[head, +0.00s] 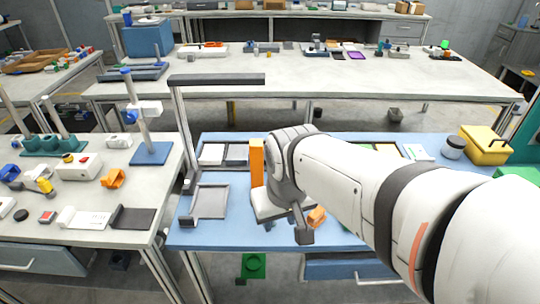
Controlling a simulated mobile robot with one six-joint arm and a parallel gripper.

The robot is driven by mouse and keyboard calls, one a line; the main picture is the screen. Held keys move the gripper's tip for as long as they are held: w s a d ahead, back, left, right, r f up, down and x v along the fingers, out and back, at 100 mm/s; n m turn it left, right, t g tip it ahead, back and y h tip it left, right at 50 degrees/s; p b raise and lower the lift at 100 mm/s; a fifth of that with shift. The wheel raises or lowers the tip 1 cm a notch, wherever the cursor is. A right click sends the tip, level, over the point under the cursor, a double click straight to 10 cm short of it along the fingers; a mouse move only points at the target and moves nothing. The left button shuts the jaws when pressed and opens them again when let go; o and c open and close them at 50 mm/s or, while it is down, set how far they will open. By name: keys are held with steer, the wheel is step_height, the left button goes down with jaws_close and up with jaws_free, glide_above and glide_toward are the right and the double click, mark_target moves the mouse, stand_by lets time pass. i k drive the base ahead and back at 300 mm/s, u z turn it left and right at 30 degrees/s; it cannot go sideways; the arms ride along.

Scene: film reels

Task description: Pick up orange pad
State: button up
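My gripper (288,228) is over the front middle of the blue-topped table (345,243), with my arm reaching in from the right. My wrist hides most of it, and only a dark grey finger part shows clearly. A small orange piece (317,216) lies on the blue top just right of that finger; I cannot tell whether they touch. A tall orange block (256,160) shows upright just left of my wrist, its lower part partly hidden. I cannot tell which of these is the orange pad. No held object is visible.
A grey tray (211,202) lies left of my gripper. A yellow box (484,146) and a jar (453,147) stand at the back right. An orange holder (113,178) sits on the left bench.

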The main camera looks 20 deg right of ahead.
mark_target(317, 216)
steer(key=u, duration=1.3)
steer(key=k, duration=1.3)
steer(key=z, duration=0.75)
steer(key=i, duration=1)
steer(key=z, duration=0.05)
